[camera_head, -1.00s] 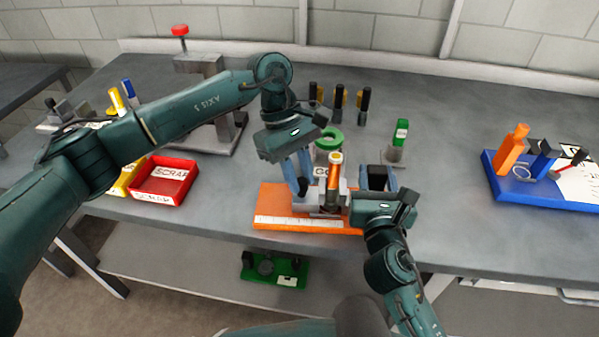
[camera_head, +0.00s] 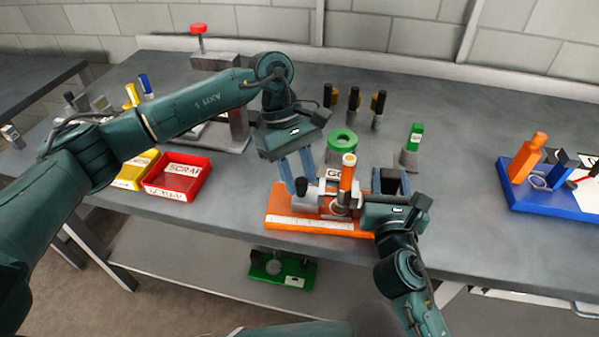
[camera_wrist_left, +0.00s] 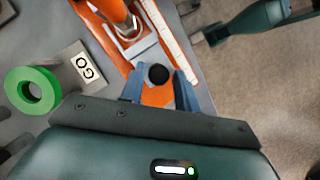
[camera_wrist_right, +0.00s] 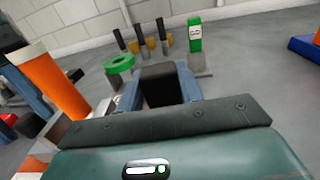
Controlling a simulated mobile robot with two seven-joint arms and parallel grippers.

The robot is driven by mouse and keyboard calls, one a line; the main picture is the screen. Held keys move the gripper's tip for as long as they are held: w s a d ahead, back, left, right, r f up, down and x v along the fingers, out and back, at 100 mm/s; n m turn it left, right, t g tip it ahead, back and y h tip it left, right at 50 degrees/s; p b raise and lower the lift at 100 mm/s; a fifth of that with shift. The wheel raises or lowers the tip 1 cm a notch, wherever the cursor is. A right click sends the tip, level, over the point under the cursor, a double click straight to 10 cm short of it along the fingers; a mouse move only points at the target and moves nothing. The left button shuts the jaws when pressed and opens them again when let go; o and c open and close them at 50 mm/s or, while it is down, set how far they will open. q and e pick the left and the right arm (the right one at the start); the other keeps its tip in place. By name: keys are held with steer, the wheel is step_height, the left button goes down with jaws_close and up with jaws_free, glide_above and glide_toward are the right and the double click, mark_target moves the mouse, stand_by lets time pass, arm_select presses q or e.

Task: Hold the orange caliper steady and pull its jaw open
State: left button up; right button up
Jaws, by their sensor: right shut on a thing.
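The orange caliper (camera_head: 287,217) lies at the bench's front edge, a pale scale strip along its base. An orange post with a cream top (camera_head: 347,178) stands on it, with grey metal jaw parts around its foot. My left gripper (camera_head: 299,183) is at the caliper's left, fingers pointing down and apart. A dark round knob (camera_wrist_left: 158,74) shows between the fingers in the left wrist view, with slight gaps. My right gripper (camera_head: 388,183) is at the caliper's right, shut on a black block (camera_wrist_right: 160,86). The block's join to the caliper is hidden.
A green ring (camera_head: 342,140) and a GO label stand just behind the caliper. A green-topped piece (camera_head: 415,136) is behind the right gripper. The red SCRAP tray (camera_head: 205,185) is at left, a blue tray (camera_head: 520,198) at right. Bench between caliper and blue tray is clear.

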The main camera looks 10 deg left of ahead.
arm_select(q)
steer(key=v, duration=1.2)
steer(key=shift+d, duration=0.1)
arm_select(e)
steer(key=o, duration=1.2)
steer(key=shift+c, duration=0.2)
